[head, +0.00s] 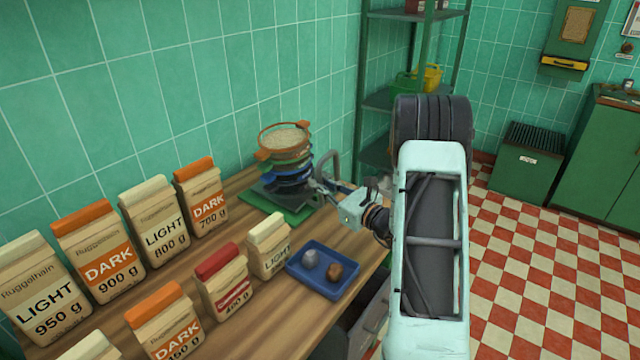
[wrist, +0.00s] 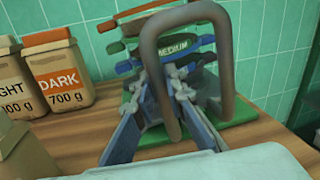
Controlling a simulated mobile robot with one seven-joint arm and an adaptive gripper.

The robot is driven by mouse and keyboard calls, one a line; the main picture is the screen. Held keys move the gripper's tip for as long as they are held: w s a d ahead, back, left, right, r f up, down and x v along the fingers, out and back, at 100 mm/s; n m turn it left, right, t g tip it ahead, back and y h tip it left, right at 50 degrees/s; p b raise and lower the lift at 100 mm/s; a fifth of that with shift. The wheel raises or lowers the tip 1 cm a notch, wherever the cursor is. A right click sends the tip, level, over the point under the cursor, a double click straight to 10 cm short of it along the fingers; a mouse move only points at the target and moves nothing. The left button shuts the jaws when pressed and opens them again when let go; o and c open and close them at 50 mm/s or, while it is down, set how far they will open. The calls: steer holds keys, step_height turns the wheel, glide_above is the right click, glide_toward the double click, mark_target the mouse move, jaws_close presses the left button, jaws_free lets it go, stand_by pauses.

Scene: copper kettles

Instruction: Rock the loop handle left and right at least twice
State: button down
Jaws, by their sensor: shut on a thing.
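The grey loop handle (wrist: 226,65) rises in front of a stack of round sieves (wrist: 130,45) in the wrist view; it also shows in the head view (head: 334,160). My gripper (wrist: 175,85) has its two blue fingers on either side of the loop's near leg and is shut on it. In the head view my gripper (head: 318,188) reaches in from the right. The sieves stand on a green base (wrist: 240,108). The top sieve (head: 284,137) is orange-rimmed and holds pale grains. A green band reads MEDIUM. The fingertips' exact contact is partly hidden.
Several paper bags, such as a DARK 700 g bag (head: 203,195), stand left on the wooden counter (head: 245,300). A blue tray (head: 320,288) with two small lumps lies in front of the stack. A green shelf rack (head: 365,80) stands behind my arm.

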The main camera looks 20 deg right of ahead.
steer(key=shift+w+d+r+m+p, duration=0.3)
steer(key=shift+d+r+m, duration=0.15)
steer(key=shift+d+m, duration=0.2)
steer(key=shift+w+d+r+m+g+p, duration=0.1)
steer(key=shift+w+d+m+g+p, duration=0.3)
steer(key=shift+m, duration=0.55)
steer(key=shift+d, duration=0.1)
steer(key=c, duration=1.9)
jaws_free()
steer(key=shift+c, duration=0.2)
steer(key=v, duration=1.2)
